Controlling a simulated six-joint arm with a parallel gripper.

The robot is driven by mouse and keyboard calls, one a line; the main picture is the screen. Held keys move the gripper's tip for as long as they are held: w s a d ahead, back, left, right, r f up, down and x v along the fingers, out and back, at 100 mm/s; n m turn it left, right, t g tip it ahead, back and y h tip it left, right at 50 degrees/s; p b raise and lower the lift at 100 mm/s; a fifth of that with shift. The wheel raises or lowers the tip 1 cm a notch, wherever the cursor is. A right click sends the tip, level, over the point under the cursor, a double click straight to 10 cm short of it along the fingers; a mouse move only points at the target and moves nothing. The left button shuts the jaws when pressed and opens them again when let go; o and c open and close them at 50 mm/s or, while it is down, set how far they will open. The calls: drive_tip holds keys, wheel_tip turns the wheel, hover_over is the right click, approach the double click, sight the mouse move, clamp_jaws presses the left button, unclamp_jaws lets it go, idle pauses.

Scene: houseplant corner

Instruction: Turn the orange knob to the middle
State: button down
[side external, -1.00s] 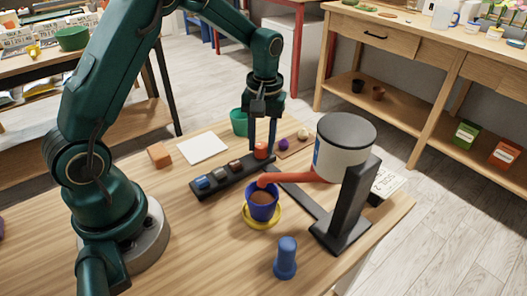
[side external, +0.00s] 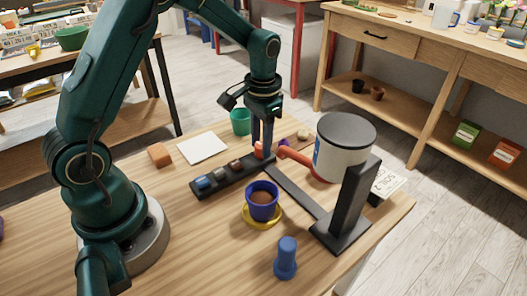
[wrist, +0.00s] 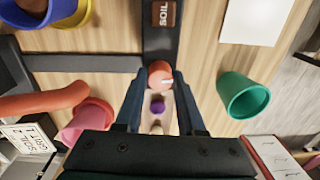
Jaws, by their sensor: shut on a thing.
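The orange knob (side external: 259,155) sits at the far end of the black strip (side external: 212,187). In the wrist view the orange knob (wrist: 160,73) shows a white mark pointing right. My gripper (side external: 263,149) is straight down over the knob, shut on it. In the wrist view my gripper's fingers (wrist: 160,95) stand on either side of it. The orange spout (side external: 295,156) of the white hopper (side external: 340,163) points behind the blue pot (side external: 262,209), not over it. The blue pot holds brown soil and stands in a yellow saucer (side external: 248,222).
A white sheet (side external: 203,148), an orange block (side external: 160,155) and a blue bottle (side external: 286,258) stand clear of my gripper.

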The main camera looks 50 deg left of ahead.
drive_tip(key=shift+m, duration=0.6)
drive_tip(key=c, duration=0.5)
unclamp_jaws()
drive_tip(key=shift+d+r, duration=0.15)
drive_tip(key=shift+r, duration=2.5)
